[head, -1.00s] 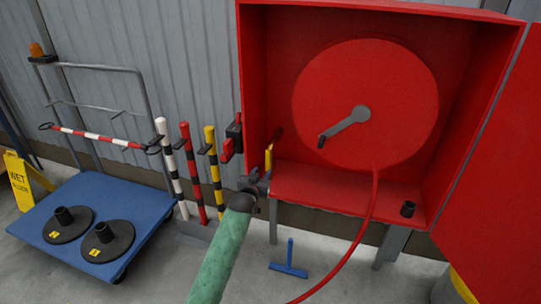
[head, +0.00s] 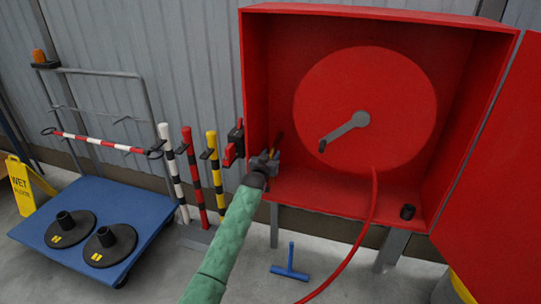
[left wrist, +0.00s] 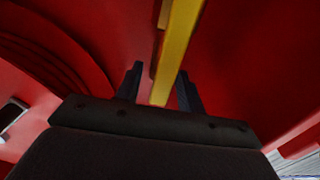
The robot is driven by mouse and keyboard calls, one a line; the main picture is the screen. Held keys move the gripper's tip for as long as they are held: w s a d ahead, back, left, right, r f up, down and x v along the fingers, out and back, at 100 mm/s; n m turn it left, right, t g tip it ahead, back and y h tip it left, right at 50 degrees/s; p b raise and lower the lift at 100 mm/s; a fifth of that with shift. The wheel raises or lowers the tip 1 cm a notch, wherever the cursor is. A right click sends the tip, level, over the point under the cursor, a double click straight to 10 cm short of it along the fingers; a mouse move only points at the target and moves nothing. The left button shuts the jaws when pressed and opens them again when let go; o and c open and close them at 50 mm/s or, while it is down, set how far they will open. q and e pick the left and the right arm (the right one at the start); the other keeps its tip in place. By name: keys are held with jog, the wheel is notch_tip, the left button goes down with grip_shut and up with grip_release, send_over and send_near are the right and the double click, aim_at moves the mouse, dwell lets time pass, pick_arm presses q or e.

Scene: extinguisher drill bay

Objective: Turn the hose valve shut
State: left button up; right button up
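The hose valve shows a flat yellow lever (left wrist: 178,45) in the left wrist view, running down between my left gripper's two dark fingers against the red cabinet. My left gripper (left wrist: 160,88) is open, with a gap on both sides of the lever. In the head view the left gripper (head: 265,158) is at the inner left side of the red hose cabinet (head: 340,203) and hides most of the lever. My right gripper is not in view.
A red reel (head: 400,110) with a grey crank (head: 345,131) fills the cabinet, and a red hose (head: 372,215) hangs out. A red-handled black box (head: 234,143) is on the wall just left. Striped posts (head: 193,175) and a blue trolley (head: 95,215) stand further left.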

pick_arm(q)
jog(key=shift+w, duration=0.1)
jog(key=shift+c, duration=0.5)
jog(key=c, duration=0.7)
grip_shut()
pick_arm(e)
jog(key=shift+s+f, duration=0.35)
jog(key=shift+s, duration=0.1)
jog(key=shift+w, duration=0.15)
